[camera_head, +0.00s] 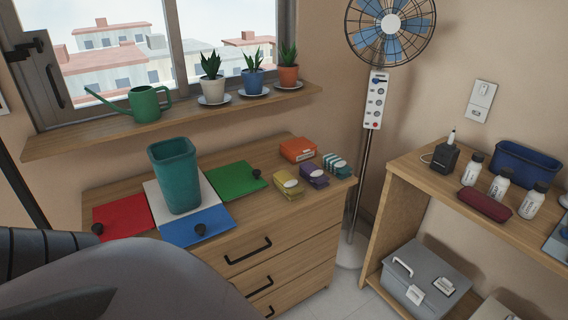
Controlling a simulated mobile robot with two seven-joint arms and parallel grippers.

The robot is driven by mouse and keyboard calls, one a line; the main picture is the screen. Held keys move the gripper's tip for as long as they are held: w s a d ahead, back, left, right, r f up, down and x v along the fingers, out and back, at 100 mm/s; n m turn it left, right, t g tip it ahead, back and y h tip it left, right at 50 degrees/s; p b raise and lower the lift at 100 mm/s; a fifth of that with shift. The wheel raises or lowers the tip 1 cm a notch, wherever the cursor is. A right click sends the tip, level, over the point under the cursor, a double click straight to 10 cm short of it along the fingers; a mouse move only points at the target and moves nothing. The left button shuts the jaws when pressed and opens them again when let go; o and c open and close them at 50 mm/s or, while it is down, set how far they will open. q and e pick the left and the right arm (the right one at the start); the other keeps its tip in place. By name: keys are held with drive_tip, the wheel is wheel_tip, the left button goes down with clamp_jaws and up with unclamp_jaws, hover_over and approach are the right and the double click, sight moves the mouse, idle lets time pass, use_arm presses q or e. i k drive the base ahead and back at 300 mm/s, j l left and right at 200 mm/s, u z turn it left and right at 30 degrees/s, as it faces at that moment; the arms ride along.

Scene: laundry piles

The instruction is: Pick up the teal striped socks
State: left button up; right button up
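The teal striped socks (336,165) are a small folded bundle with teal and white stripes. They lie on top of the wooden dresser (150,270), near its right end. A purple folded bundle (314,177) lies just left of them, and a yellowish one (289,187) lies further left. An orange box-like item (298,150) is behind these. Neither gripper shows in the head view. Large grey and dark ribbed parts, likely of my own arm, fill the lower left and hide part of the dresser.
A teal bin (175,175) stands on the dresser among red (122,216), blue (197,227) and green (233,180) panels. A fan (391,25) on a pole stands right of the dresser. A wooden shelf (410,180) with bottles is further right. Potted plants line the windowsill (80,137).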

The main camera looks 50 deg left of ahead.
sight(332, 162)
drive_tip(key=u, duration=1.35)
